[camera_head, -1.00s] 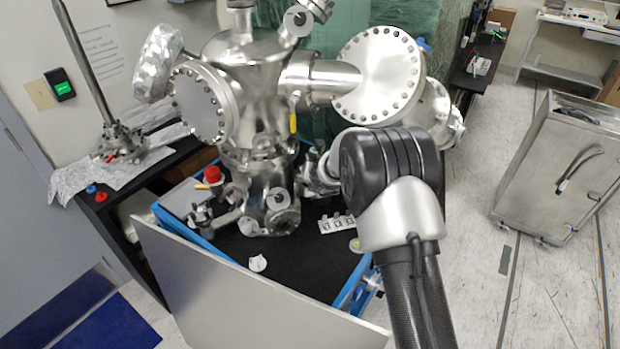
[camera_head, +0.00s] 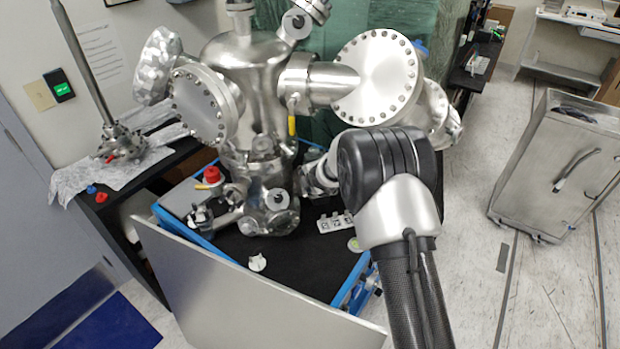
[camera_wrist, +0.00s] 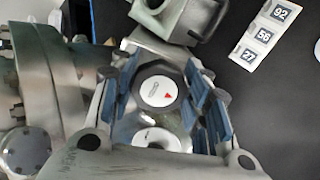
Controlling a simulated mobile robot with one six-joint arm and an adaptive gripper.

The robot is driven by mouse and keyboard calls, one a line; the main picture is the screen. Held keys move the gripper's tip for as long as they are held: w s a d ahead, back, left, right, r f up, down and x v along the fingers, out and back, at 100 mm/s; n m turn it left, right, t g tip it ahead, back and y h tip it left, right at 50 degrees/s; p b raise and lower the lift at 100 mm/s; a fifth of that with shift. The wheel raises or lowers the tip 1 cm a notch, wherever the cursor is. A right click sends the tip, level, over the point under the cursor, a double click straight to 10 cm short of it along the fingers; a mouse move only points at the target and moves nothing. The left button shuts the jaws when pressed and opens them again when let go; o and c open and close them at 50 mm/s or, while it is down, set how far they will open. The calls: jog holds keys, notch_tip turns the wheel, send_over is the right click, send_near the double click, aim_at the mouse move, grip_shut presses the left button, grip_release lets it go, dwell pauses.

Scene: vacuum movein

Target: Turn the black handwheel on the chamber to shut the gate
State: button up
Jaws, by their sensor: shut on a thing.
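The black handwheel (camera_wrist: 158,91) is in the middle of the wrist view, with a pale hub cap bearing a red triangle mark. My gripper (camera_wrist: 162,82) has blue-padded fingers on either side of the wheel and is shut on it. In the head view, my own arm hides the handwheel and the gripper. The steel chamber (camera_head: 247,65) stands on the black-topped bench, with large bolted flanges on both sides. The gate itself cannot be seen, so its position cannot be told.
A white tag strip (camera_wrist: 264,33) with numbers lies on the black bench top (camera_head: 300,262). A red knob (camera_head: 211,174) is at the chamber's left. A pale panel (camera_head: 250,290) borders the bench front. A steel cabinet (camera_head: 550,165) stands to the right, with open floor between.

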jog(key=m+p, duration=0.1)
jog(key=m, duration=0.3)
jog(key=shift+m, duration=0.3)
jog(key=m+p, duration=0.2)
jog(key=m, duration=0.2)
jog(key=shift+s+m, duration=0.15)
jog(key=shift+m, duration=0.15)
jog(key=m+p, duration=0.3)
jog(key=m, duration=0.1)
jog(key=shift+m, duration=0.3)
jog(key=m+p, duration=0.2)
jog(key=m, duration=0.2)
jog(key=shift+s+a+f, duration=0.1)
jog(key=m+p, duration=0.1)
jog(key=m, duration=0.3)
jog(key=shift+a+p, duration=0.1)
jog(key=shift+p, duration=0.25)
jog(key=m+p, duration=0.1)
jog(key=m, duration=0.3)
jog(key=shift+a, duration=0.1)
jog(key=m+p, duration=0.1)
jog(key=m, duration=0.4)
jog(key=shift+a+m+p, duration=0.1)
jog(key=shift+m+p, duration=0.4)
jog(key=shift+m, duration=1.4)
